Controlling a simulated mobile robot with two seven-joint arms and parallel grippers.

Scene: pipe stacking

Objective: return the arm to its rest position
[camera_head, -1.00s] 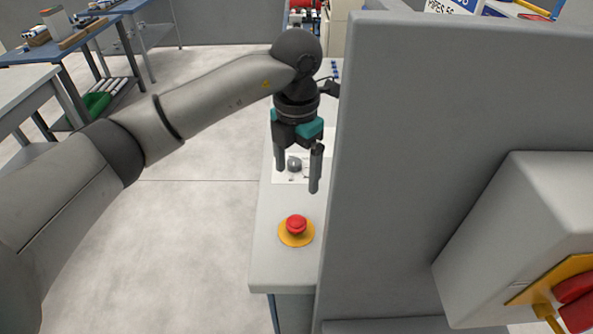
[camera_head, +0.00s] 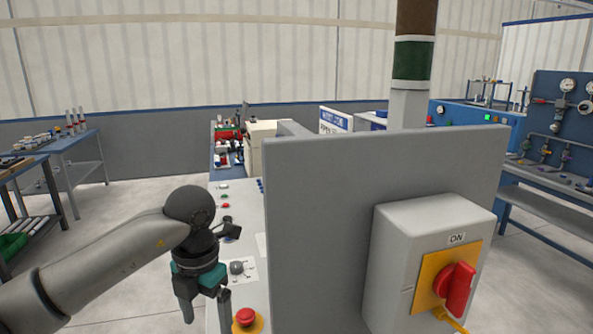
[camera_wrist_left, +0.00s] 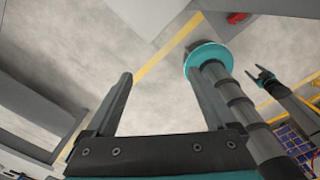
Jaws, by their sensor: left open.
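My left arm comes in from the left in the head view, bent at a dark round wrist joint. Its left gripper (camera_head: 206,306) points down with its two fingers apart and nothing between them. It hangs beside the narrow grey bench (camera_head: 222,208), near a round grey knob (camera_head: 237,267) and a red stop button (camera_head: 246,317) on a yellow base. The left wrist view shows the same open fingers (camera_wrist_left: 160,90) over pale floor. A small forked shape at the right of that view seems to be my right gripper (camera_wrist_left: 264,79); its opening is unclear.
A tall grey panel (camera_head: 315,230) stands right of the gripper. It carries a switch box (camera_head: 393,245) with a red handle (camera_head: 456,288). A blue table (camera_head: 75,148) stands at the far left. Open floor (camera_head: 120,205) lies between that table and the bench.

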